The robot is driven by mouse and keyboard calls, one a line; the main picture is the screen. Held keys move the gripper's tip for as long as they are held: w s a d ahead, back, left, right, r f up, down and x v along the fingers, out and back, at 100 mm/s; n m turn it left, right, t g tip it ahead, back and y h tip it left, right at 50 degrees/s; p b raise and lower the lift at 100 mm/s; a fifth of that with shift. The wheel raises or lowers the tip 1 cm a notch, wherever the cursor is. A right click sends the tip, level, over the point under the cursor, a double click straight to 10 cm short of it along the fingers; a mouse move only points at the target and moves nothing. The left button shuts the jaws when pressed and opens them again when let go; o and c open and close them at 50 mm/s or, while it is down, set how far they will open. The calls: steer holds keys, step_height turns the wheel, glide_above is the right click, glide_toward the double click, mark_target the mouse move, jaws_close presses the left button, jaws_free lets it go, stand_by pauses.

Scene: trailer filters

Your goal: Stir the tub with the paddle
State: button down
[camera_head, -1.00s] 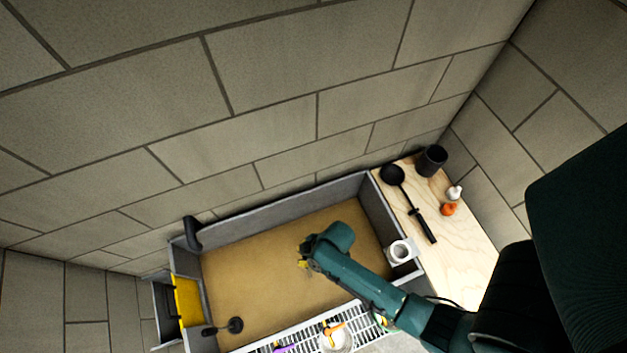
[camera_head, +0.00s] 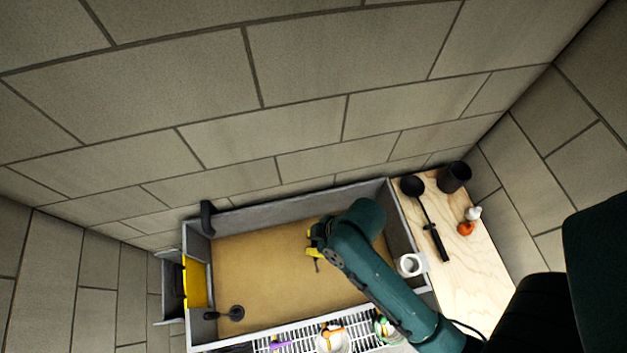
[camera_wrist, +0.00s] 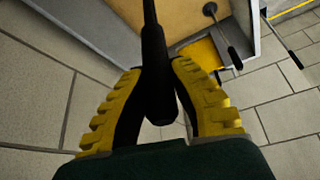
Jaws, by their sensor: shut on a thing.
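The tub (camera_head: 300,203) is a grey-walled rectangular box with a flat tan fill (camera_head: 262,262). In the wrist view, my gripper's yellow-and-black fingers (camera_wrist: 155,70) are shut on a black handle (camera_wrist: 153,48), which I take to be the paddle's. Its thin shaft runs up out of the frame, with the tub's tan fill behind. The paddle's far end is out of the wrist view and not clear in the head view, so I cannot tell whether it touches the fill.
A black round-headed tool (camera_head: 230,314) lies at the tub's front left, beside a yellow panel (camera_head: 195,284). A white rack (camera_head: 290,342) with containers runs along the front. A wooden board (camera_head: 470,265) on the right holds a black ladle (camera_head: 425,213), a dark cup (camera_head: 454,177) and small bottles.

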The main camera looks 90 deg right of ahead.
step_height(320, 180, up, 14)
steer(key=shift+r, duration=0.2)
stand_by(1.1)
